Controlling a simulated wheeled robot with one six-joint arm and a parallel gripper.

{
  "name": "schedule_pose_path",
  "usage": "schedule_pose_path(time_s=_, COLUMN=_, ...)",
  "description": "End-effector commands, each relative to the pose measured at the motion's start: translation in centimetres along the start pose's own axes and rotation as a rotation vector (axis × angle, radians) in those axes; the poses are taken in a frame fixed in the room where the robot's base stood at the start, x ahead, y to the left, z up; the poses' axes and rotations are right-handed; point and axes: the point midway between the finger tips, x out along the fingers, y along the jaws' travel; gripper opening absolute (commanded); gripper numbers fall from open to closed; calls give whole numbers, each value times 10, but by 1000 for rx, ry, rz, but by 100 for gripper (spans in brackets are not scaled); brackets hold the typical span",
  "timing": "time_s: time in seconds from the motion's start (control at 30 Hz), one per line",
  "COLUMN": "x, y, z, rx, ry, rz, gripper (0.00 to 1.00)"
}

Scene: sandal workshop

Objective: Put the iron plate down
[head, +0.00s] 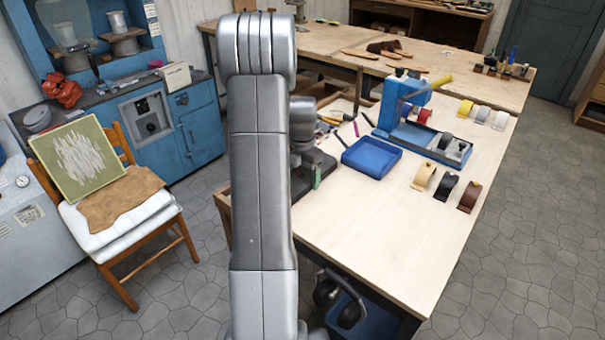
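I cannot make out an iron plate in the head view. My own arm rises through the middle of the view and hides part of the workbench (385,245) behind it.
The bench carries a blue tray (371,157), a blue dispenser (405,103) and several strap rolls (424,177) on the right. Its near surface is clear. A chair (150,237) with cushions and a green board (77,158) stands left.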

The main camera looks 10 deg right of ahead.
Motion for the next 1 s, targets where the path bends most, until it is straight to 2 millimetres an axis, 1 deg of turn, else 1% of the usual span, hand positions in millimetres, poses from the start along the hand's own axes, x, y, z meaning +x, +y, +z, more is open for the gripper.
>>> schedule_pose_path(time_s=0.03, x=0, y=0, z=0, rx=0, ry=1, rz=0, gripper=90)
schedule_pose_path(time_s=0.1, x=0, y=0, z=0, rx=0, ry=1, rz=0, gripper=100)
schedule_pose_path(time_s=0.33, x=-1, y=0, z=0, rx=0, ry=1, rz=0, gripper=100)
schedule_pose_path(time_s=0.47, x=-8, y=0, z=0, rx=0, ry=-1, rz=1, gripper=100)
schedule_pose_path(time_s=0.57, x=-24, y=0, z=0, rx=0, ry=-2, rz=2, gripper=100)
schedule_pose_path(time_s=0.8, x=-77, y=0, z=0, rx=0, ry=-3, rz=3, gripper=100)
schedule_pose_path(time_s=0.9, x=-95, y=0, z=0, rx=0, ry=-2, rz=2, gripper=100)
schedule_pose_path(time_s=1.0, x=-110, y=0, z=0, rx=0, ry=-1, rz=2, gripper=100)
